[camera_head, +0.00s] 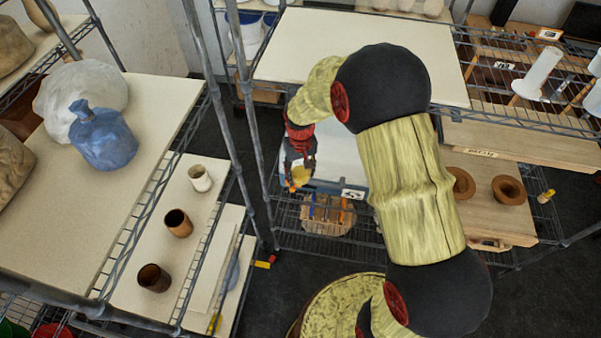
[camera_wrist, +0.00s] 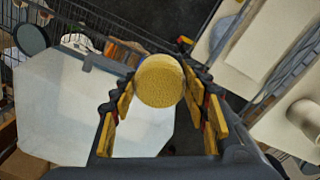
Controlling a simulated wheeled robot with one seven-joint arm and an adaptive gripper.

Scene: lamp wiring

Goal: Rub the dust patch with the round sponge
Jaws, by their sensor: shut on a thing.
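The round yellow sponge (camera_wrist: 159,80) is between the fingertips of my gripper (camera_wrist: 158,88) in the wrist view. My gripper is shut on it. In the head view my gripper (camera_head: 299,172) points down beside a pale flat surface, with a bit of the yellow sponge (camera_head: 301,176) showing between the dark fingers. The pale surface (camera_wrist: 70,110) fills the left of the wrist view, and the sponge overlaps its right edge there. I cannot tell whether the sponge touches anything. I cannot make out a dust patch in either view.
A wire rack (camera_head: 310,240) stands under and around the gripper, with upright posts close on its left. Pots (camera_head: 508,190) stand at right. Dark floor shows between the racks.

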